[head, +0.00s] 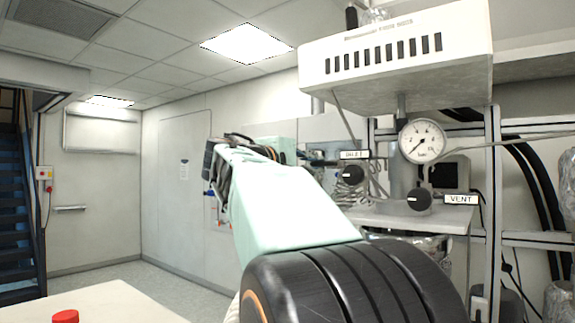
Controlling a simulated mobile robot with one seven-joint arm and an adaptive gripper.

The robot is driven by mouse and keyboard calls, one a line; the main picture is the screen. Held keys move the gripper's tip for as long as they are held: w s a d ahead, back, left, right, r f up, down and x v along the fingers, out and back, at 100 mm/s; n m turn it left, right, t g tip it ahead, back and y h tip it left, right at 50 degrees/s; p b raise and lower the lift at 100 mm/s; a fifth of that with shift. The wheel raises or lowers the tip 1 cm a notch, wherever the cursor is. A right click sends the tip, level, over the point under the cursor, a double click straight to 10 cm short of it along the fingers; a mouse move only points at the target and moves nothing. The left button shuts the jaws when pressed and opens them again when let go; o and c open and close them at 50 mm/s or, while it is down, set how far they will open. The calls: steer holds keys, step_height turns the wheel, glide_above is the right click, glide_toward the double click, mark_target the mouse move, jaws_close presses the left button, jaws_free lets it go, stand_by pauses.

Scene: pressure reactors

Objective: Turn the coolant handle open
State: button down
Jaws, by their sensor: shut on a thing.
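My arm reaches up from the bottom middle, bends at the upper left and turns back toward the reactor stand. Only a small dark part of my gripper (318,159) shows, beyond the forearm and left of the INLET label. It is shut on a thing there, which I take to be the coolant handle. The handle itself is not clearly visible, and its angle cannot be told. The fingertips are too small and covered to make out.
A black INLET knob (351,175) and a black VENT knob (419,199) sit close right of my gripper. A pressure gauge (422,141) and thin tubes hang below a white slotted housing (395,55). A pale table (110,303) bears a red object (65,317) at lower left.

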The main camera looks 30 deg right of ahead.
steer(key=c, duration=2)
jaws_free()
steer(key=v, duration=1.2)
steer(key=shift+f, duration=0.1)
